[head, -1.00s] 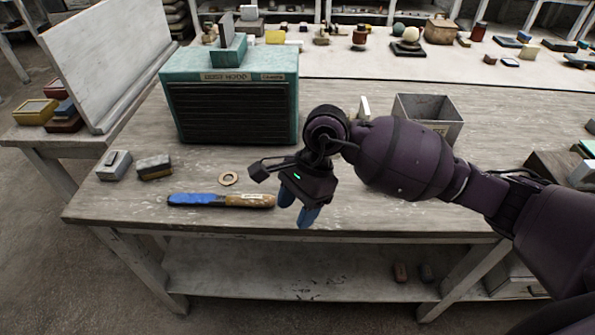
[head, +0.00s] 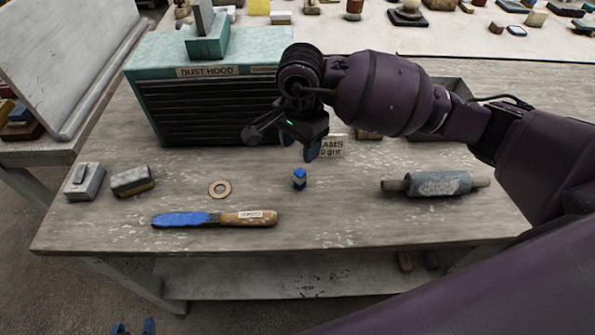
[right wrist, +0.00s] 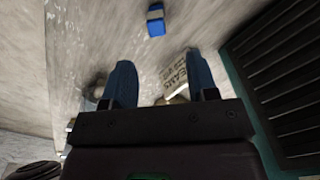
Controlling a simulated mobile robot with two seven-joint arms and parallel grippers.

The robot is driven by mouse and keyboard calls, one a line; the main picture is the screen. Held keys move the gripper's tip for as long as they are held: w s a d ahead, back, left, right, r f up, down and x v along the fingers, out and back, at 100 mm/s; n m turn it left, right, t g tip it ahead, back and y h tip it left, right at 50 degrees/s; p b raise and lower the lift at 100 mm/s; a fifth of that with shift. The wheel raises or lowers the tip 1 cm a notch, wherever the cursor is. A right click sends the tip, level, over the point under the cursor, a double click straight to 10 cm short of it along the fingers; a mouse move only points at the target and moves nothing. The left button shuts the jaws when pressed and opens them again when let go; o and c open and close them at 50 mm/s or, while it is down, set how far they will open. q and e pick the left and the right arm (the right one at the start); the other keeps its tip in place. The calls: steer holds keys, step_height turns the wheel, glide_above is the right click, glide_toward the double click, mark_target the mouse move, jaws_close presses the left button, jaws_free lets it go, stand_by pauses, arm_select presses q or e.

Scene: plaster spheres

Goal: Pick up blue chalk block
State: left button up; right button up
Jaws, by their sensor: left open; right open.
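The blue chalk block (head: 299,180) is small, with a pale band, and lies on the worn table right of the wooden-handled tool. It also shows at the top of the right wrist view (right wrist: 155,21), beyond the fingertips and apart from them. My right gripper (head: 312,151) is open and empty, above the table and just behind the block in the head view. Its two blue fingers (right wrist: 158,65) stand apart in the right wrist view. Only the blue fingertips of my left gripper (head: 134,327) show at the bottom edge of the head view, apart and empty, far from the block.
A teal dust hood (head: 205,100) stands behind. A blue-bladed tool (head: 212,218), a ring (head: 219,189) and two small blocks (head: 85,182) (head: 132,181) lie left. A roller (head: 436,184) lies right. A small sign (head: 333,146) stands behind my right gripper. Table around the block is clear.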

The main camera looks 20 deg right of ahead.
mark_target(300, 171)
step_height(300, 171, down, 3)
steer(key=shift+s+r, duration=0.1)
steer(key=shift+r, duration=0.05)
steer(key=shift+f, duration=0.75)
step_height(300, 171, down, 5)
steer(key=shift+s+r, duration=0.1)
steer(key=shift+s, duration=0.05)
arm_select(q)
steer(key=shift+f, duration=0.1)
arm_select(e)
jaws_close()
arm_select(q)
steer(key=shift+s+f, duration=0.15)
steer(key=shift+s, duration=0.2)
